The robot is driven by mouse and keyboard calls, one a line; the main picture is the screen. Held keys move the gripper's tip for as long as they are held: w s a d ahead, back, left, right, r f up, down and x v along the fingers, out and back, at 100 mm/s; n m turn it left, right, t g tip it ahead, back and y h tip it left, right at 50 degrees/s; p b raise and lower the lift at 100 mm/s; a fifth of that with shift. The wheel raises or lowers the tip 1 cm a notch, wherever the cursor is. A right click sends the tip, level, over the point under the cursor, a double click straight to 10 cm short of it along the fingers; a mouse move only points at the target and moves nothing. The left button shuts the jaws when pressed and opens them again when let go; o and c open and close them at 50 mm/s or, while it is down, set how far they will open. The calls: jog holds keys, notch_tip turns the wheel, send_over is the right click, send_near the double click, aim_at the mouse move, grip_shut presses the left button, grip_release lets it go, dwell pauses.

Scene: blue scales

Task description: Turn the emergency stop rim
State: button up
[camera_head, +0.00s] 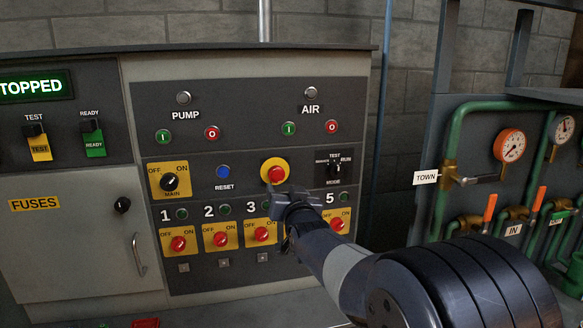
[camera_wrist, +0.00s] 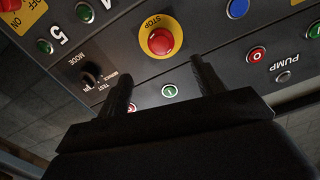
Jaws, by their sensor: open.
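The emergency stop is a red mushroom button (camera_head: 277,174) with a yellow surround (camera_head: 268,166) on the dark control panel. In the wrist view the red button (camera_wrist: 160,41) sits in its yellow ring marked STOP (camera_wrist: 175,28). My gripper (camera_head: 290,192) is just below and to the right of the button in the head view. In the wrist view my gripper (camera_wrist: 165,75) has two dark fingers spread wide apart with nothing between them. The button lies beyond the fingertips, between their lines, and I see no contact.
The blue RESET button (camera_head: 223,172) is left of the stop. The MODE selector (camera_head: 334,169) is to its right. Green pipes with gauges (camera_head: 509,146) stand at the right. Green and red buttons (camera_head: 289,128) sit above.

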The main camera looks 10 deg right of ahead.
aim_at(277, 175)
jog(key=w+p, duration=0.4)
jog(key=w, duration=0.6)
jog(key=shift+w+a, duration=0.15)
jog(key=shift+w, duration=0.05)
jog(key=shift+c, duration=0.3)
jog(key=c, duration=0.9)
jog(key=shift+c, duration=0.2)
